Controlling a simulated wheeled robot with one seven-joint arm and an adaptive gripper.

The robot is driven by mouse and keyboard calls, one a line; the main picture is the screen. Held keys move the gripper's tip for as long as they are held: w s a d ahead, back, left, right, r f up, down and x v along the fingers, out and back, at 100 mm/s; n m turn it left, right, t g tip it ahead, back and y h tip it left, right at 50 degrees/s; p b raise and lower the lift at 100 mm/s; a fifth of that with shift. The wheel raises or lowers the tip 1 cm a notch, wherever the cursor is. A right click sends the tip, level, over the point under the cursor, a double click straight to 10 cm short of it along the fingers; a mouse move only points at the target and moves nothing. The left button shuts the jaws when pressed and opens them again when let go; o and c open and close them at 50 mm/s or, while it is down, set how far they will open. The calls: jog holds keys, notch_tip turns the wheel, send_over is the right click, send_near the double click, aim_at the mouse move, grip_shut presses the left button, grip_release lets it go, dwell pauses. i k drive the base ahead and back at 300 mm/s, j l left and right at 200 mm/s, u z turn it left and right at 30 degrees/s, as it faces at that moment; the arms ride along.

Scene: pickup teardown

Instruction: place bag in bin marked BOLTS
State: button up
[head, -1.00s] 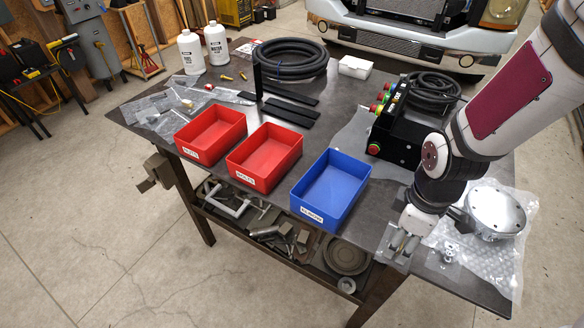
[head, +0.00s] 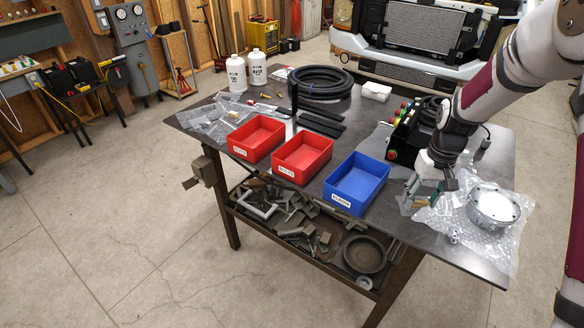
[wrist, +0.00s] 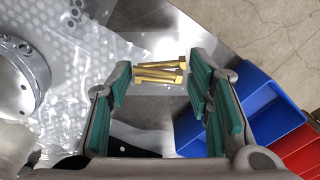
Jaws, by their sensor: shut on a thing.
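My gripper (head: 424,188) is to the right of the blue bin (head: 357,184), above the right part of the table. It is shut on a clear bag (head: 408,204) with brass-coloured bolts inside. In the wrist view the bolts (wrist: 160,72) show between the fingertips (wrist: 158,84); the clear film is hard to make out. Two red bins, the middle one (head: 302,158) and the left one (head: 256,138), stand left of the blue bin. Each bin has a white front label, too small to read surely. All three bins look empty.
A round metal part (head: 493,205) lies on bubble wrap (head: 445,222) right of my gripper. A black control box (head: 403,140) with coloured buttons stands behind the blue bin. Black flat bars (head: 321,122) and a coiled hose (head: 320,82) lie behind the red bins.

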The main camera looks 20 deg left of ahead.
aim_at(303, 163)
jog(key=j+u, duration=0.5)
jog(key=i, duration=0.85)
jog(key=j+u, duration=0.05)
